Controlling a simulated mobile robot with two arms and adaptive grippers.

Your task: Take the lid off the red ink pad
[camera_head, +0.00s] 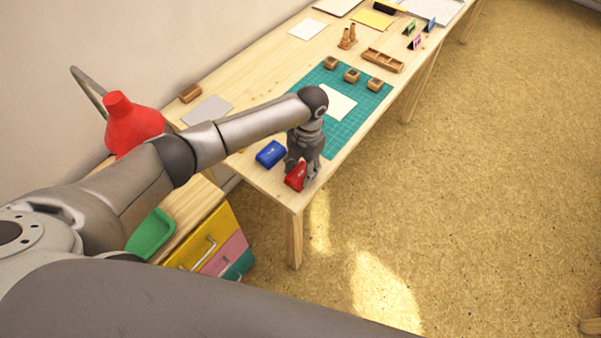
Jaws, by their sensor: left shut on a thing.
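The red ink pad (296,176) is at the near end of the long wooden table, close to its front corner. It looks tilted. My left gripper (301,173) points down over it, with its fingers shut on the red piece. I cannot tell whether that piece is the lid alone or the whole pad, as the gripper hides part of it. A blue ink pad (271,153) lies just to the left, apart from the red one. My right gripper is not in view.
A green cutting mat (372,112) holds a white sheet (338,103) and wooden stamps (352,75). A wooden tray (383,61) stands behind. A red lamp (130,124) and a drawer unit (205,245) are at the left. Open floor lies right.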

